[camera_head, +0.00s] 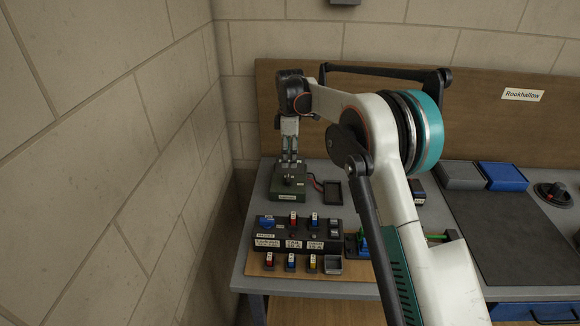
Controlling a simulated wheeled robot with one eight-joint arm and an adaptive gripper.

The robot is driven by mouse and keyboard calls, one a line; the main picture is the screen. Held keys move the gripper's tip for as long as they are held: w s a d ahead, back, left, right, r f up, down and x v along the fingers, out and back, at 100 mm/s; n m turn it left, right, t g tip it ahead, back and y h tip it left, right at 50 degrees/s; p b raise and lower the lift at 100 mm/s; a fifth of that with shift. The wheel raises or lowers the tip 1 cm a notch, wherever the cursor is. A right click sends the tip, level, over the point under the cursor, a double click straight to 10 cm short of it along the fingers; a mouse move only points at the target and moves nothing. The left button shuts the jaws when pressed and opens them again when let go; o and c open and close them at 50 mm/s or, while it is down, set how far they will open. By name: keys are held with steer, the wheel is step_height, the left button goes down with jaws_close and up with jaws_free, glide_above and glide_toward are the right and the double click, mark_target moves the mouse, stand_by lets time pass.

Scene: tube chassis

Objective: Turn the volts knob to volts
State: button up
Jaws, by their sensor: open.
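A dark green box (288,192) with a small label on its front sits on the left of the bench. A small dark knob (289,181) shows on its top; the label is too small to read, so I cannot tell its setting. My gripper (289,160) points down over the back of this box, with its fingers open and close above or at the knob. I cannot tell whether the fingertips touch anything. My wrist is above it, against the wooden back board.
In front is a black panel (318,236) with a blue knob (267,222) and several coloured plugs. A small black tray (332,193) lies right of the green box. Blue and grey bins (503,177) and a dark mat (510,235) are at right. A stone wall is close on the left.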

steer(key=shift+r, duration=1.3)
steer(key=s+d+r+m+t+b, duration=0.15)
steer(key=s+d+r+m, duration=0.25)
steer(key=s+d+r, duration=0.4)
steer(key=s+d+r+m+t+b, duration=0.15)
steer(key=s+d+r+m, duration=0.35)
steer(key=s, duration=0.5)
steer(key=s+d+f+m+t, duration=0.1)
steer(key=s+d+f+m, duration=0.1)
steer(key=s, duration=0.6)
steer(key=s+d+f+m+t+b, duration=0.1)
steer(key=s+d+f+m, duration=0.2)
steer(key=s, duration=0.6)
steer(key=s+d+f+m+t, duration=0.2)
steer(key=s+d+f+m, duration=0.1)
steer(key=s, duration=0.6)
steer(key=shift+d+f+m, duration=0.15)
steer(key=shift+d+m, duration=0.25)
steer(key=shift+d, duration=0.5)
